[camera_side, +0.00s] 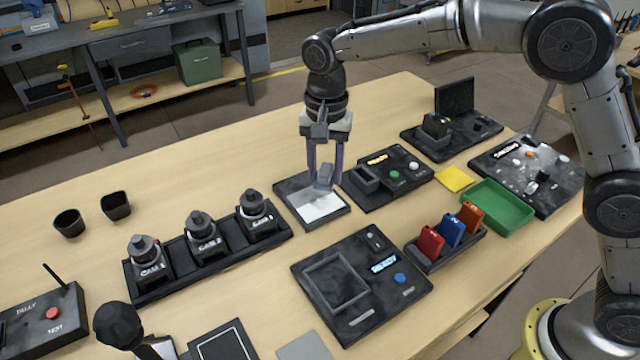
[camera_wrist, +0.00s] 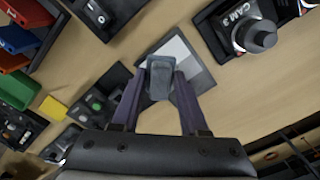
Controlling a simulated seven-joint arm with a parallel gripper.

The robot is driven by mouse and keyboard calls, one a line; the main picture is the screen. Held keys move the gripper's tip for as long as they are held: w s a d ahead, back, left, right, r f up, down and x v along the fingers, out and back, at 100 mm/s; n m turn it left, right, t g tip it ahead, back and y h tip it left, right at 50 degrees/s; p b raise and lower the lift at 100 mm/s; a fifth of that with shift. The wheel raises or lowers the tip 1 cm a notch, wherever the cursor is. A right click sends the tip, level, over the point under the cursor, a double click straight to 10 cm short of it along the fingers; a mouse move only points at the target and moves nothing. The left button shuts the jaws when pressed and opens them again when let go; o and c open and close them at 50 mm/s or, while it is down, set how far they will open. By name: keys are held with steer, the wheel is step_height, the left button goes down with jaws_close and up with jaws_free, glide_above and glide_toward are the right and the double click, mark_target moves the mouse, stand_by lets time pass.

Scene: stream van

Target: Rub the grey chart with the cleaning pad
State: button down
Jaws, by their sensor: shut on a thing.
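My gripper (camera_side: 325,178) points down and is shut on a small grey cleaning pad (camera_side: 324,174). The pad also shows between the fingertips in the wrist view (camera_wrist: 160,78). Below it lies the chart (camera_side: 318,210), a flat panel with a pale, nearly white patch and grey parts in a dark frame. In the wrist view the chart (camera_wrist: 180,50) is partly hidden behind the pad and fingers. The pad is over the chart's far part in the side view; I cannot tell whether it touches the surface.
A dark rack with several camera units (camera_side: 205,245) stands left of the chart. A button box (camera_side: 395,178) is close on its right. A panel with a blue button (camera_side: 362,285) lies in front. A green tray (camera_side: 497,207) and yellow square (camera_side: 453,179) are farther right.

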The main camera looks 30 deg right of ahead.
mark_target(323, 210)
steer(key=shift+f, duration=0.2)
steer(key=shift+f, duration=3.15)
steer(key=shift+w+f, duration=0.3)
steer(key=shift+f, duration=0.3)
steer(key=shift+w+f, duration=0.1)
steer(key=shift+w, duration=3.4)
steer(key=shift+s, duration=3.6)
steer(key=shift+s+r, duration=0.25)
steer(key=shift+r, duration=3.8)
